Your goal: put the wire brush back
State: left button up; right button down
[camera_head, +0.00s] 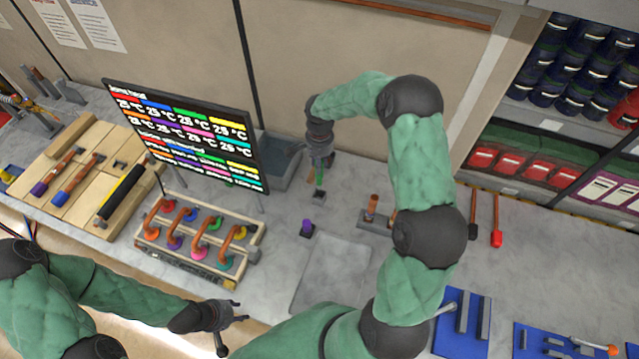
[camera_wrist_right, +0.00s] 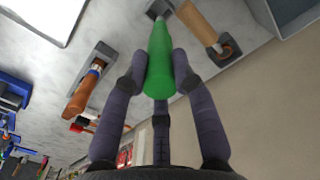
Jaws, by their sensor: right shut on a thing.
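My right gripper (camera_head: 319,165) points down over the counter at the back, beside the monitor. Its fingers are shut around a green handle (camera_head: 319,177), which also shows large in the right wrist view (camera_wrist_right: 165,60). I take this to be the wire brush; its bristles cannot be made out. Its far end meets a small dark grey square holder (camera_wrist_right: 158,9) on the counter, and whether it is fully seated I cannot tell. My left gripper (camera_head: 236,318) is open and empty at the front edge of the counter.
A purple-handled piece (camera_head: 306,227) stands nearby on the counter. The monitor (camera_head: 190,130) and a grey bin (camera_head: 283,158) are to the left. A flat grey plate (camera_head: 330,270) lies in front.

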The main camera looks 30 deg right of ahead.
aim_at(319, 180)
notch_tip(319, 180, down, 8)
jog(key=shift+s+f+p, duration=0.1)
jog(key=shift+s+p, duration=0.05)
jog(key=shift+p, duration=0.6)
jog(key=shift+f, duration=0.3)
jog(key=shift+f, duration=0.15)
jog(key=c, duration=1)
grip_release()
